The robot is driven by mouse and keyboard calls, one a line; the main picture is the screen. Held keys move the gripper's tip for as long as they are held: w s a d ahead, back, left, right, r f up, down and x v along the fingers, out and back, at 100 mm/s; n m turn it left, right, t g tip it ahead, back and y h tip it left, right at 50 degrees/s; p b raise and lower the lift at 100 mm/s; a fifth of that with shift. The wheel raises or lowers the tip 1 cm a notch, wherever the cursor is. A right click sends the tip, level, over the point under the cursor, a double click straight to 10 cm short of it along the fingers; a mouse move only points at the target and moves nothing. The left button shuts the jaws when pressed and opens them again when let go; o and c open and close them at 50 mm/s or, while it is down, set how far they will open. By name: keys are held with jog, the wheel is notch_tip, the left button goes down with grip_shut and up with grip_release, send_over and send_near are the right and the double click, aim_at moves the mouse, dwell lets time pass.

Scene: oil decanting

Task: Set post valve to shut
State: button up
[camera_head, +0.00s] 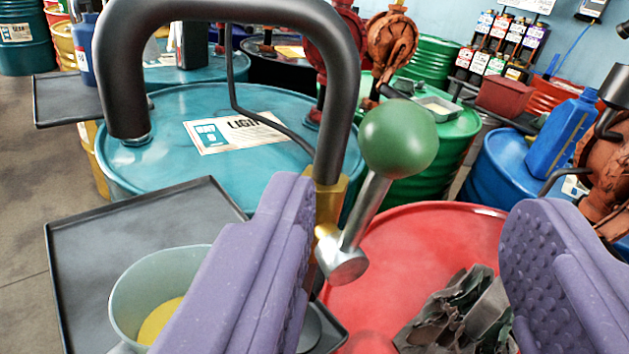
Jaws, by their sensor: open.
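The post valve shows as a green ball knob (398,138) on a short metal lever (366,210), which slants up and to the right from a round metal hub (342,262). The hub sits by a brass-coloured post (330,205) under the end of a thick black bent pipe (225,15). My gripper (420,195) is open, with one purple finger on each side of the picture. The knob and lever appear between the fingers, nearer the left one, and nothing is held. The left finger hides part of the post; I cannot tell its distance from the lever.
A pale jug (160,285) with yellow liquid stands on a dark tray (95,245) at lower left. A teal drum (150,185) is behind. A red drum (420,235) bears crumpled dark rags (460,315). Blue and green drums with pumps crowd the back right.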

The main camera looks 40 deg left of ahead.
aim_at(400, 162)
jog(key=b+x, duration=0.1)
jog(key=x, duration=0.6)
jog(key=shift+w+a, duration=0.15)
jog(key=shift+a, duration=0.05)
grip_shut()
